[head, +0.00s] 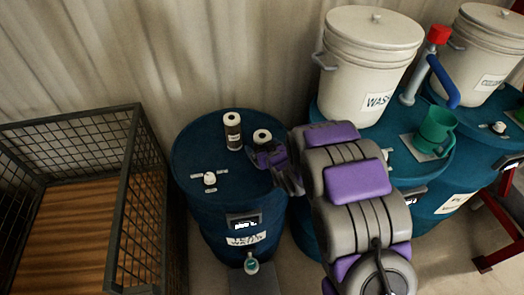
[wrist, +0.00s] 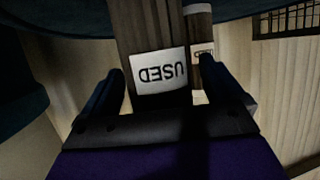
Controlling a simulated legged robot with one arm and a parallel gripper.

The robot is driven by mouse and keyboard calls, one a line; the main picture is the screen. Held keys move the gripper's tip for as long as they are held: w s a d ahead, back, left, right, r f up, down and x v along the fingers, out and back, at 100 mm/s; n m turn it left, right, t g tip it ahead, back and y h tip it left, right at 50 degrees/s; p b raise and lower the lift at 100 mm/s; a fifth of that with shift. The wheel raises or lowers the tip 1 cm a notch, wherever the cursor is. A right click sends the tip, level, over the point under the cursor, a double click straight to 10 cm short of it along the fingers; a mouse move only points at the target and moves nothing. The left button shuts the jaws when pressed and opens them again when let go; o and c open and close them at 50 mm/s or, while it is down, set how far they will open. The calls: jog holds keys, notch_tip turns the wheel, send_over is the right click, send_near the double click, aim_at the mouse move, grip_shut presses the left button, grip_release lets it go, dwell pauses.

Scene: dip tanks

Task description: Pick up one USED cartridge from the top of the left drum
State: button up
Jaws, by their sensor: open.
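Two cartridges with pale tops and dark sides stand upright on the blue left drum (head: 190,155). The left cartridge (head: 233,132) is in full view in the head view. The other cartridge (head: 262,137) is partly hidden behind my gripper (head: 268,160). In the wrist view, a cartridge with a white USED label (wrist: 160,72) is straight ahead, between the lines of my open fingers (wrist: 168,95). A second cartridge (wrist: 202,50) stands just behind it to the right. I cannot tell whether the fingers touch the labelled cartridge.
A wire-mesh crate (head: 140,190) stands left of the drum. A cap fitting (head: 210,179) sits on the left drum's top.

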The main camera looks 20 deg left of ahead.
jog(key=shift+r, duration=0.1)
jog(key=c, duration=1.3)
jog(key=shift+r, duration=0.1)
